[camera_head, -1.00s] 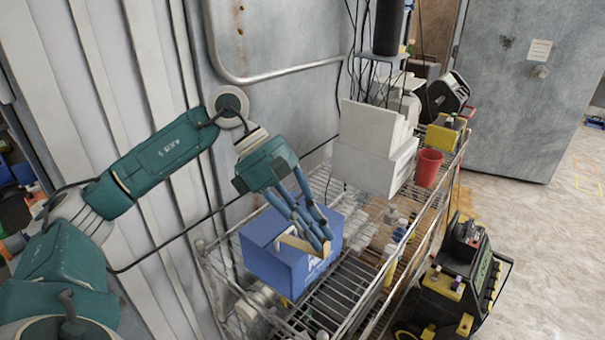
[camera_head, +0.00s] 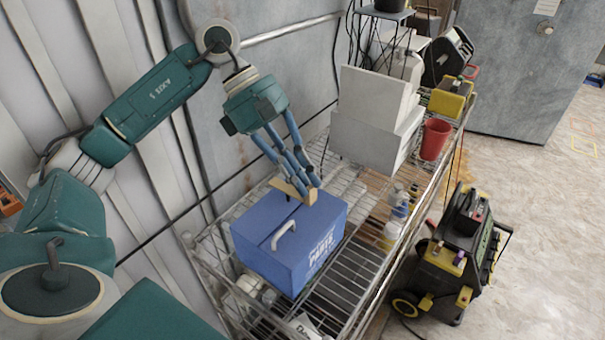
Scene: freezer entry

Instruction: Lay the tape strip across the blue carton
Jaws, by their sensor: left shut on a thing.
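The blue carton (camera_head: 270,258) stands on the top shelf of a wire rack, with white lettering on its front right face and a white handle on its lid. My left gripper (camera_head: 306,187) is above the back edge of the carton, fingers pointing down. It is shut on a short tan strip (camera_head: 291,189), which I take to be the tape strip. The strip sits over the carton's far top edge; I cannot tell whether it touches the lid. The fingers partly cover the strip. My right gripper is not in view.
White boxes (camera_head: 375,115) and a red cup (camera_head: 435,139) stand farther back on the wire rack (camera_head: 345,290). Small bottles (camera_head: 398,205) stand right of the carton. A black and yellow machine (camera_head: 452,255) is on the floor at right. A ribbed wall rises at left.

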